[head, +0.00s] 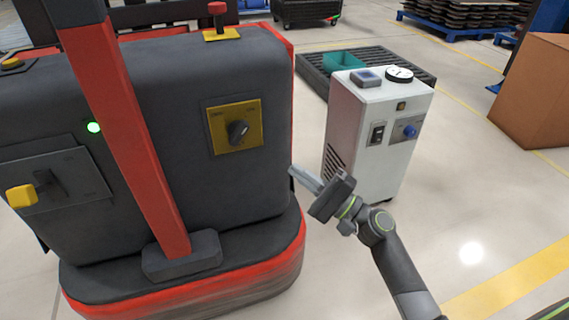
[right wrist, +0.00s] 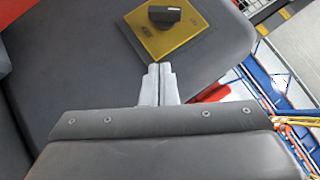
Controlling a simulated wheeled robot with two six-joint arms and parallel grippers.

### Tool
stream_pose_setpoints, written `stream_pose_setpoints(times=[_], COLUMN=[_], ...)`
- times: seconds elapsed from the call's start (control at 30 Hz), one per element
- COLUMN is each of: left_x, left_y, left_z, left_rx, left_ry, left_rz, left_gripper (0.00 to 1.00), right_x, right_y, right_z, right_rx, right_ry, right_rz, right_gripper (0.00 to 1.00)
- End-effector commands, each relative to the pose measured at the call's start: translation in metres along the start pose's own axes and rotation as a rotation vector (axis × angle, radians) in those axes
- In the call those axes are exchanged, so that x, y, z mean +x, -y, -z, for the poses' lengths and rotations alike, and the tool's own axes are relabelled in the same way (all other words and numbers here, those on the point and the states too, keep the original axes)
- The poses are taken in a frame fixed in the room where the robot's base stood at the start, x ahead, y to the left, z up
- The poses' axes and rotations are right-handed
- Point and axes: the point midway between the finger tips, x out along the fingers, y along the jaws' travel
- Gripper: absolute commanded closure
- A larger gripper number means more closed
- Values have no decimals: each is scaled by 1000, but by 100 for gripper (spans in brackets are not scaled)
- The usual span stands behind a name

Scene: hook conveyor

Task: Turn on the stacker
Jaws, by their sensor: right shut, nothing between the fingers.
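The stacker (head: 180,190) is a dark grey and red machine on the left of the head view. A black rotary knob (head: 237,131) sits on a yellow plate (head: 221,144) on its upright face. The knob (right wrist: 164,15) and plate (right wrist: 143,38) also show at the top of the right wrist view. A green light (head: 93,127) glows to the left of the plate. My right gripper (head: 293,171) is shut and empty, to the right of and below the knob, apart from it. Its closed fingers (right wrist: 159,68) point towards the plate. My left gripper is not in view.
A red mushroom button (head: 217,9) stands on the stacker's top. A red mast post (head: 128,130) stands in front of its face, left of the knob plate. A white cabinet (head: 370,140) stands close behind my right gripper. A cardboard box (head: 535,90) is at the far right.

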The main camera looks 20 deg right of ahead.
Motion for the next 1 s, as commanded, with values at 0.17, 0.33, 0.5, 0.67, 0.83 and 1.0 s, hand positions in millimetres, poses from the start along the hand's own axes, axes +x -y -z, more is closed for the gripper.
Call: stream_pose_setpoints(times=[0.17, 0.33, 0.5, 0.67, 0.83, 1.0], left_x=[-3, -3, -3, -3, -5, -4], left_y=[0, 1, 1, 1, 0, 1], left_z=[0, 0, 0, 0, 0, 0], left_rx=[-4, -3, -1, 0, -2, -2], left_ry=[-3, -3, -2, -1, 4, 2], left_rz=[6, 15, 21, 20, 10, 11], left_gripper=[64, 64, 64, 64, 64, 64], right_x=[-17, -20, -20, -19, -20, -28], right_y=[0, 1, 1, 1, 0, -2], right_z=[0, 0, 0, 0, 2, 13], right_rx=[-1, -1, -1, 0, -36, -240], right_ry=[0, 0, 0, 0, -29, -186], right_rz=[-1, 1, 1, 1, -3, -17], right_gripper=[100, 100, 100, 100, 100, 100])
